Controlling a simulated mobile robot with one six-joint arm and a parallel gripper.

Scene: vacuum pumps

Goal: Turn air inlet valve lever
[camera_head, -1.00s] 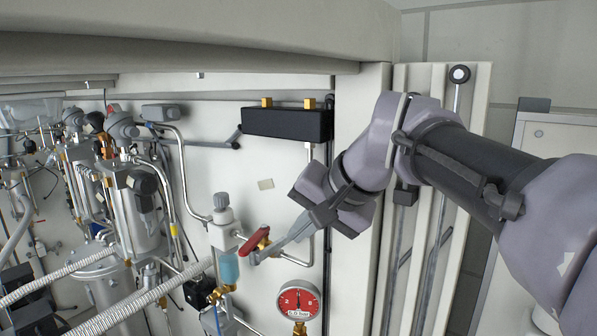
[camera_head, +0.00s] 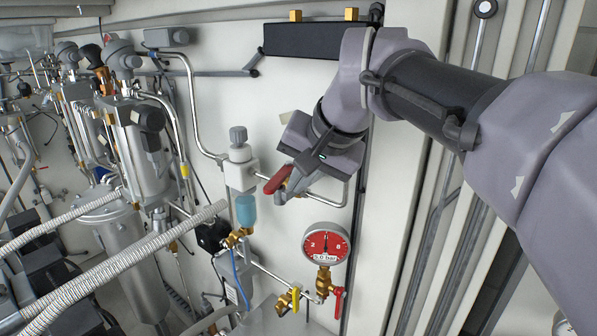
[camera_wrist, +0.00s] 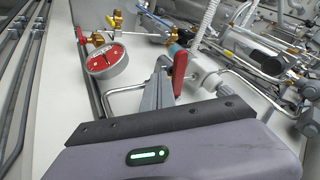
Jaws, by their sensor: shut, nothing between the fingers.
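A red valve lever (camera_head: 278,180) sits on the pipework by the pale wall panel, right of a white fitting with a grey knob. It slants from lower left to upper right in the head view. My gripper (camera_head: 284,195) is beside its right and lower side, with the fingers shut and nothing between them. In the wrist view the red lever (camera_wrist: 180,72) stands just right of the shut finger tips (camera_wrist: 161,66). The fingers look very near or touching it; I cannot tell which. The valve body behind the lever is mostly hidden.
A red-faced pressure gauge (camera_head: 326,244) is below the gripper, with a second, smaller red lever (camera_head: 338,302) and a yellow handle (camera_head: 296,299) under it. A filter with a blue bowl (camera_head: 246,210) is left of the lever. Ribbed hoses (camera_head: 120,262) cross at lower left.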

